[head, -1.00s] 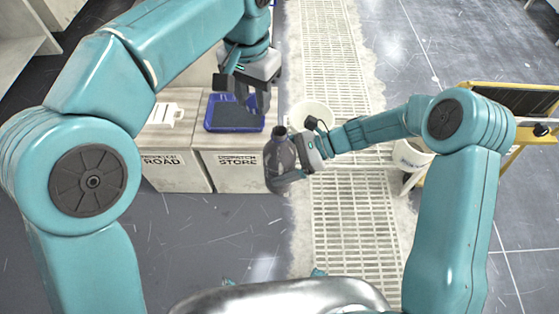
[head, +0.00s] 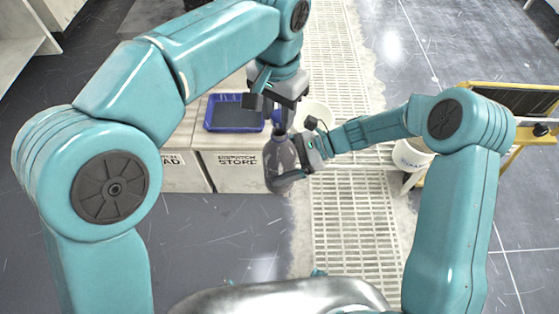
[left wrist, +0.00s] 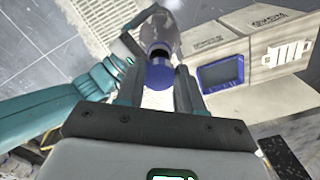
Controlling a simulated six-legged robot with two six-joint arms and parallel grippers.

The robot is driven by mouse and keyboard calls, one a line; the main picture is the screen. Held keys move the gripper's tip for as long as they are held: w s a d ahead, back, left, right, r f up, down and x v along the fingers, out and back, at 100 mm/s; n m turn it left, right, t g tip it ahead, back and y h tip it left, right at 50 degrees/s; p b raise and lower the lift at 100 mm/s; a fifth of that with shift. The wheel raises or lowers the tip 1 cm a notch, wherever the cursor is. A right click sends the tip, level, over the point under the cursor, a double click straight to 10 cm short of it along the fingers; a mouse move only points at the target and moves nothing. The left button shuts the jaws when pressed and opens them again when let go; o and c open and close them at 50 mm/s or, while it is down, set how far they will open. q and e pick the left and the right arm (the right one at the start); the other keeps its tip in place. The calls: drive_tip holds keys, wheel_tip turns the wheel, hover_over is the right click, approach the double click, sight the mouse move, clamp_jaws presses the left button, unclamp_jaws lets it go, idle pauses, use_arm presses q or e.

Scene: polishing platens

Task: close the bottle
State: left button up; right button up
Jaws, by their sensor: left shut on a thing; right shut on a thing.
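The clear grey bottle (head: 280,165) is held upright in the air by my right gripper (head: 300,160), which is shut on its side. A blue cap (head: 277,116) is between the fingers of my left gripper (head: 278,108), which is shut on it just above the bottle's mouth. In the left wrist view the cap (left wrist: 160,75) sits between the two fingers (left wrist: 158,88), with the bottle (left wrist: 158,32) just beyond it. A small gap seems to show between cap and bottle mouth, but I cannot tell whether they touch.
A blue tray (head: 234,113) lies on the pale cabinets behind the bottle, marked "DISPATCH STORE" on one front. A white bucket (head: 412,155) and a yellow-framed stand (head: 522,140) are at the right. A grated floor strip (head: 350,215) runs down the middle.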

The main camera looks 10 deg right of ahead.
sight(278, 118)
use_arm(q)
drive_tip(key=shift+f, duration=0.6)
idle(0.4)
drive_tip(key=shift+f, duration=0.9)
drive_tip(key=shift+f, duration=0.45)
